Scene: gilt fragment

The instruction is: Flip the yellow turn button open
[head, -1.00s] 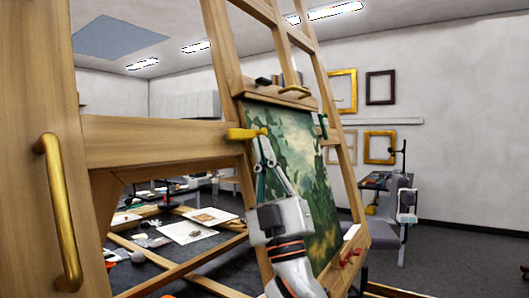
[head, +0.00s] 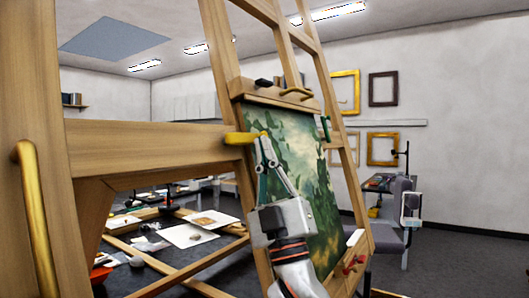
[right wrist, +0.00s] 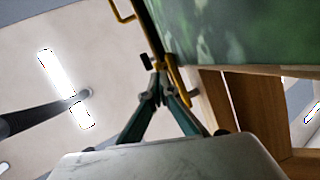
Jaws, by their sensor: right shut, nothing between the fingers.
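The yellow turn button (head: 240,138) lies about level at the right end of a wooden crossbar, beside the green painting on the easel. My right gripper (head: 264,140) is shut and empty, its fingertips at the button's right end; they look close to or touching it, but I cannot tell which. In the right wrist view the shut fingertips (right wrist: 158,68) are beside a long yellow piece (right wrist: 178,92), apparently the button, near the green canvas. My left gripper is not in view.
The wooden easel (head: 225,60) and crossbar (head: 150,145) stand close to my right arm. A brass handle (head: 38,220) is at the far left. Papers (head: 188,236) lie on a dark surface behind.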

